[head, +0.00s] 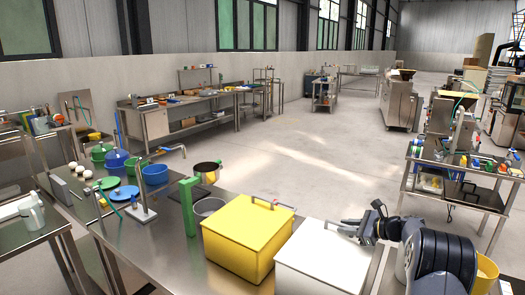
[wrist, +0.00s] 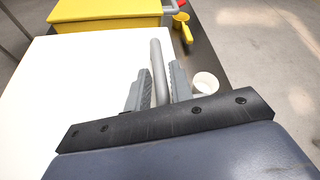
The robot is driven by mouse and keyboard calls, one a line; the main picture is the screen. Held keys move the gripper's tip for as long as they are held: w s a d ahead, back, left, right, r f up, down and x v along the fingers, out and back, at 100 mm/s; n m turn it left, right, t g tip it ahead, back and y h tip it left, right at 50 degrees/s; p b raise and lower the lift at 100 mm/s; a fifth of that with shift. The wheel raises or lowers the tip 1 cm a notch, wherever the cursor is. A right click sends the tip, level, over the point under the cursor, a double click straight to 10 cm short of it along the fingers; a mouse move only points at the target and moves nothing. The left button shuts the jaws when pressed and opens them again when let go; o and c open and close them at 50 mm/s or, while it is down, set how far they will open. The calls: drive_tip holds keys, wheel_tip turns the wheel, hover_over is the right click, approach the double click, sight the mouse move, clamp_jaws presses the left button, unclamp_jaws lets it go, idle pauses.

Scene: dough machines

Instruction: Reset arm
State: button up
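My gripper (head: 350,229) is at the right end of the white box (head: 322,257), over its lid. In the wrist view, my gripper's two grey fingers (wrist: 160,88) stand close on either side of a grey bar handle (wrist: 156,52) on the white lid (wrist: 85,95). In the head view, part of the handle shows just left of the fingers. The box sits on the steel table, with its lid on.
A yellow box (head: 247,238) with a handled lid stands left of the white box. A small white cup (wrist: 206,84) and a yellow scoop (wrist: 182,27) lie beyond the fingers. A yellow bucket (head: 487,272) stands right.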

drive_tip(key=shift+w+a+r, duration=0.1)
drive_tip(key=shift+w+a, duration=0.3)
drive_tip(key=shift+a, duration=0.05)
drive_tip(key=shift+s+r+n+t, duration=0.15)
drive_tip(key=shift+s+r+n, duration=0.05)
drive_tip(key=shift+r, duration=0.25)
drive_tip(key=shift+s+r+n+t, duration=0.15)
drive_tip(key=shift+r+n, duration=0.05)
drive_tip(key=shift+r, duration=0.25)
drive_tip(key=shift+s+a+r, duration=0.1)
drive_tip(key=shift+a+r, duration=0.1)
drive_tip(key=shift+r, duration=0.35)
